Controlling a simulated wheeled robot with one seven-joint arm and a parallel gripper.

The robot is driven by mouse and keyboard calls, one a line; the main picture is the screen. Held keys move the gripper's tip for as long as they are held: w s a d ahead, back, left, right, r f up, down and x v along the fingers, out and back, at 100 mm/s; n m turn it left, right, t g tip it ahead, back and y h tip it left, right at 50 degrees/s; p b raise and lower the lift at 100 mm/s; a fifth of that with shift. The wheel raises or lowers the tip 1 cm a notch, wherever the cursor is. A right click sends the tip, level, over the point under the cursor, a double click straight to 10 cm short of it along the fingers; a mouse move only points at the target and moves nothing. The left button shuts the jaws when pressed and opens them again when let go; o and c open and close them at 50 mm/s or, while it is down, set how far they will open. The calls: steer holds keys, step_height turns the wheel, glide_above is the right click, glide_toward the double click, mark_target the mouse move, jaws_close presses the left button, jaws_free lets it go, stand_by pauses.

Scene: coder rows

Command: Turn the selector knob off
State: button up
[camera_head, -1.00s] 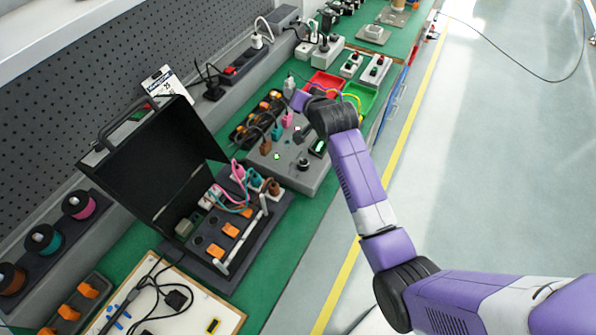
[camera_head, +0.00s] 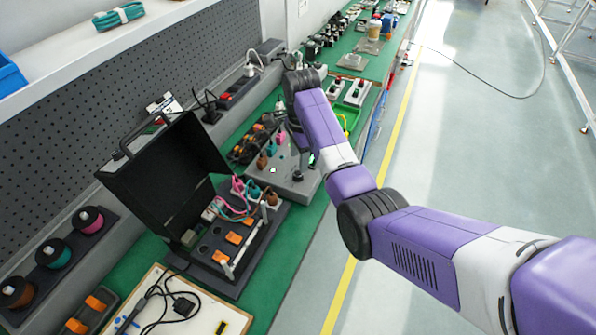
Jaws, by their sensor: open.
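The grey control box (camera_head: 262,182) stands on the green bench, just beyond the open black case. A dark round knob (camera_head: 298,176) sits on its top near the right front; I take this for the selector knob, but its pointer is too small to read. A small light (camera_head: 273,170) glows on the box to its left. My gripper (camera_head: 300,154) points down from the arm's end, above and just behind the knob in the picture. It is open and appears apart from the knob; its fingertips are small and partly lost against the box.
The open black case (camera_head: 165,165) with orange switches and coloured plugs stands nearer, left of the box. Coloured plugs (camera_head: 271,148) stand at the box's back. A green tray (camera_head: 347,118) lies beyond.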

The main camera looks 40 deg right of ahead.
mark_target(299, 173)
steer(key=f, duration=0.6)
steer(key=shift+w+f, duration=0.2)
steer(key=shift+d, duration=0.1)
jaws_close()
